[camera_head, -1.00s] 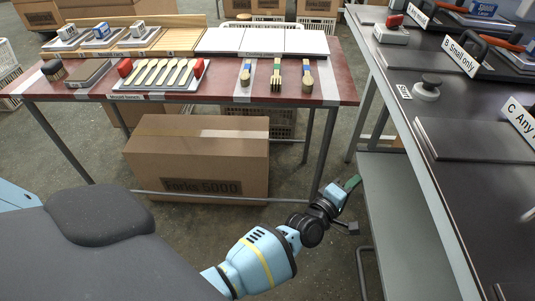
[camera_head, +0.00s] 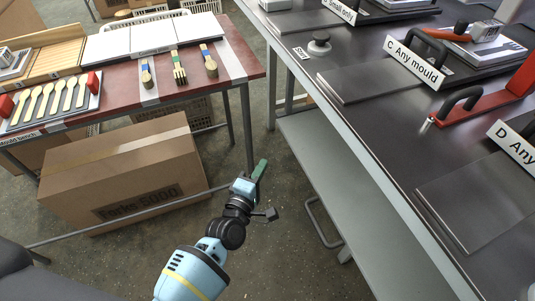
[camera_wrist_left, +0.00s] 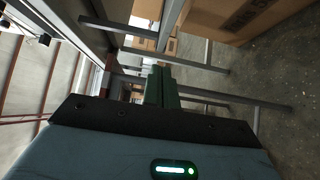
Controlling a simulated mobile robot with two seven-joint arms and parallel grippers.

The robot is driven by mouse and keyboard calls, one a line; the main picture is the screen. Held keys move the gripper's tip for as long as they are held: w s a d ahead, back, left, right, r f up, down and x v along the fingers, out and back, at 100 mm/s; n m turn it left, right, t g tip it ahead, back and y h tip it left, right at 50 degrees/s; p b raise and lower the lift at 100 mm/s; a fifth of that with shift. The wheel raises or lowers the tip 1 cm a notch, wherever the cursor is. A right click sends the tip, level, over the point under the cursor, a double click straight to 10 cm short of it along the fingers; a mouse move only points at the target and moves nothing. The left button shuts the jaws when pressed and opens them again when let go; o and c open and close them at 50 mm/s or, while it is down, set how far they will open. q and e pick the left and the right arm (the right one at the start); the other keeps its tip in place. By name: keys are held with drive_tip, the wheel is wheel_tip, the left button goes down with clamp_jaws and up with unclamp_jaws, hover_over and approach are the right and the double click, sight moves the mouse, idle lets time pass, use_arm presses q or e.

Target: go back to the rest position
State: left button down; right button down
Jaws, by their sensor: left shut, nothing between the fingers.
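My left gripper (camera_head: 261,170) is shut and empty. In the head view it hangs in the open gap between the red-topped table (camera_head: 115,75) and the dark press bench (camera_head: 390,110), lower than both tops and touching neither. Its shut green fingers also show in the left wrist view (camera_wrist_left: 161,86), pointing at table legs and the floor. My right gripper is in neither view.
A large cardboard box (camera_head: 125,170) stands under the red table. Wooden spoons on a tray (camera_head: 12,126) and several bundled utensils lie on that table. A grey lower shelf (camera_head: 340,190) runs under the dark bench. Bare floor (camera_head: 270,255) lies around my left arm.

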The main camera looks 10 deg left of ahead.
use_arm(q)
drive_tip(key=shift+s+a, duration=0.25)
drive_tip(key=shift+s, duration=0.75)
drive_tip(key=shift+s+a, duration=0.2)
drive_tip(key=shift+s, duration=0.75)
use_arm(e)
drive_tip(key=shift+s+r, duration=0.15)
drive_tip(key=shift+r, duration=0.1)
